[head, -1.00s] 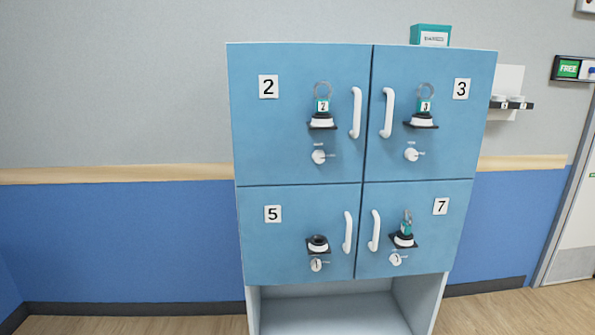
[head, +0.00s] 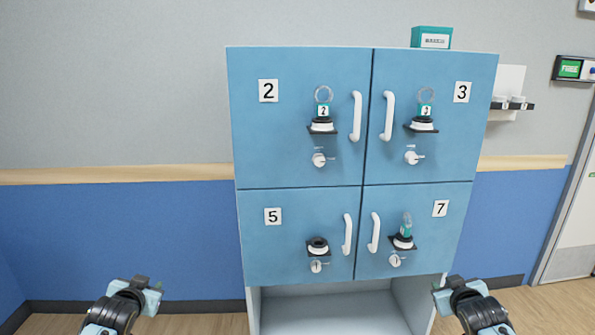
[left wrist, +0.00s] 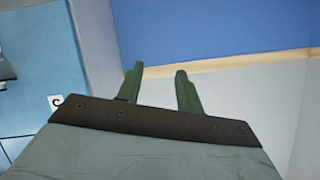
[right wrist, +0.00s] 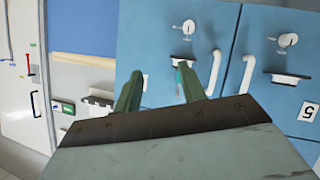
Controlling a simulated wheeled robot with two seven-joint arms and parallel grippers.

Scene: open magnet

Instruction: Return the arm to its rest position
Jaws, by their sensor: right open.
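My left arm shows at the bottom left of the head view, left of the cabinet, with the left gripper (head: 145,292) at its end. In the left wrist view its two green fingers (left wrist: 159,69) stand apart with nothing between them. My right arm shows at the bottom right, with the right gripper (head: 450,293) in front of the cabinet's lower right edge. In the right wrist view its fingers (right wrist: 159,70) are apart and empty. Both grippers are clear of the cabinet doors.
A blue cabinet (head: 300,115) has doors numbered 2, 3, 5 and 7, all shut, with white handles. Tagged items sit in the holders on doors 2, 3 and 7; the door 5 holder (head: 318,246) looks empty. A teal box (head: 431,37) stands on top.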

